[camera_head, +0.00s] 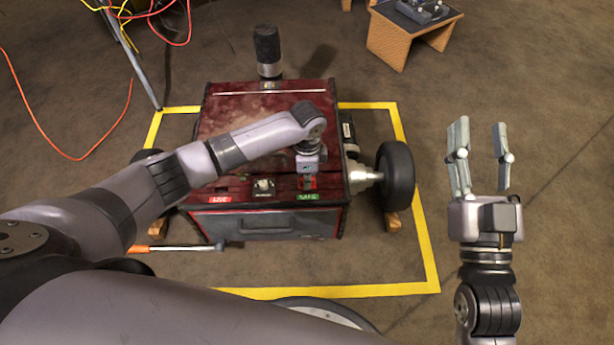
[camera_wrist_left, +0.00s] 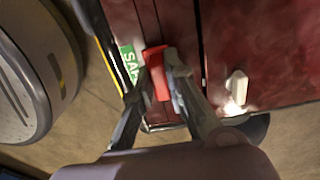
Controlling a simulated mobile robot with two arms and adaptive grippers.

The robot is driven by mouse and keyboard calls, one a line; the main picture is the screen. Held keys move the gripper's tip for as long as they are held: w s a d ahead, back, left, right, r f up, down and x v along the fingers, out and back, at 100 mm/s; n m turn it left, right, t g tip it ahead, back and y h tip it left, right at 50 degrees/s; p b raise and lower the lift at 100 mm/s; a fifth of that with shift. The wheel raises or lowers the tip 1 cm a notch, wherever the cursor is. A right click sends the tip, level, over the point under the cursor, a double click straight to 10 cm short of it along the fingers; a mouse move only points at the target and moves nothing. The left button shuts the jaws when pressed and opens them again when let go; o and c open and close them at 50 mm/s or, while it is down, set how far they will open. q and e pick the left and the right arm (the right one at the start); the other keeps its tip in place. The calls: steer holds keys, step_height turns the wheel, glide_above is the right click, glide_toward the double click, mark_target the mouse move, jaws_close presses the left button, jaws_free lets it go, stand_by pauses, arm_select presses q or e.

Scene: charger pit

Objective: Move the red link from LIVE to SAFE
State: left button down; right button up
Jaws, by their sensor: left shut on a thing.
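The red link (camera_head: 309,184) is at the SAFE end of the dark red box's (camera_head: 240,112) front strip, right behind the green SAFE label (camera_head: 308,197). The red LIVE label (camera_head: 220,199) is further left on the same edge. My left gripper (camera_head: 308,174) reaches over the box and is shut on the link. In the left wrist view its fingers stand on both sides of the red link (camera_wrist_left: 157,80), beside the SAFE label (camera_wrist_left: 129,63). Whether the link is fully seated is hidden. My right gripper (camera_head: 479,130) is open and empty, right of the box.
A pale block-like fitting (camera_head: 263,187) sits on the strip between the labels. A dark wheel (camera_head: 396,176) sticks out at the box's right. Yellow tape (camera_head: 424,235) frames the box. A wooden stand (camera_head: 390,42) is at the back right. Floor around my right gripper is clear.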

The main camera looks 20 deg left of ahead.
arm_select(q)
steer(key=shift+f, duration=0.4)
arm_select(e)
steer(key=shift+s+r+t, duration=0.15)
steer(key=shift+r+t, duration=0.1)
steer(key=shift+t, duration=0.05)
arm_select(q)
steer(key=c, duration=1.5)
jaws_free()
steer(key=shift+c, duration=0.2)
step_height(320, 180, up, 12)
steer(key=shift+w, duration=0.2)
steer(key=shift+a, duration=0.1)
